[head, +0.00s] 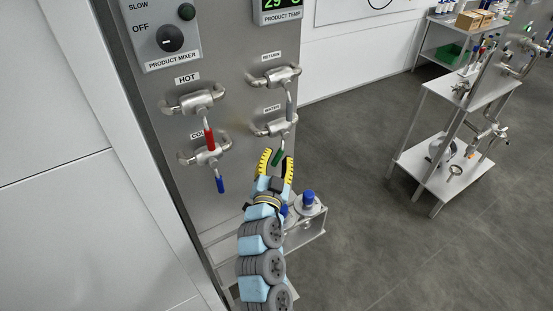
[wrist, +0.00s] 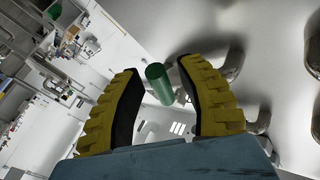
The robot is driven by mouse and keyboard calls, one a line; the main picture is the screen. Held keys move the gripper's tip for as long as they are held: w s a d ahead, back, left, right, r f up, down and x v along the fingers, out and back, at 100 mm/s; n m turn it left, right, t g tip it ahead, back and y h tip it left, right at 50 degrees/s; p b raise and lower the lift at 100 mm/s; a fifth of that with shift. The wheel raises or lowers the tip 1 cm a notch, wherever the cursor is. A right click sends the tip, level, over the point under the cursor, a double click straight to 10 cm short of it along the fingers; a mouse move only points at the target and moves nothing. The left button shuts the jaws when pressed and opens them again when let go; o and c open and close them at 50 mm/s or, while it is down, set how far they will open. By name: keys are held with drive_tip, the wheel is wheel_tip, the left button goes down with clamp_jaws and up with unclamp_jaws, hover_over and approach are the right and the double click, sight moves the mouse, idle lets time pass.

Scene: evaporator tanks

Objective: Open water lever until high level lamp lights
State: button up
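The water valve (head: 272,128) is on the steel panel under a "WATER" label. Its lever has a green grip (head: 277,158) hanging downward, tilted slightly left at its lower end. My gripper (head: 276,157) is open, with its yellow-ridged fingers on either side of the green grip. In the wrist view the green grip (wrist: 159,84) shows between the open fingers (wrist: 158,80), nearer the right one, with a gap to the left one. I cannot tell whether the right finger touches it. No lamp labelled high level is in view.
The return valve (head: 276,77) with a grey grip sits just above. The hot valve with a red grip (head: 209,138) and the cold valve with a blue grip (head: 220,184) are to the left.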

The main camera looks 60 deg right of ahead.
idle(0.3)
drive_tip(key=shift+s+a+f, duration=0.1)
drive_tip(key=shift+a, duration=0.45)
drive_tip(key=r+v, duration=0.1)
drive_tip(key=v, duration=1)
drive_tip(key=shift+f, duration=0.45)
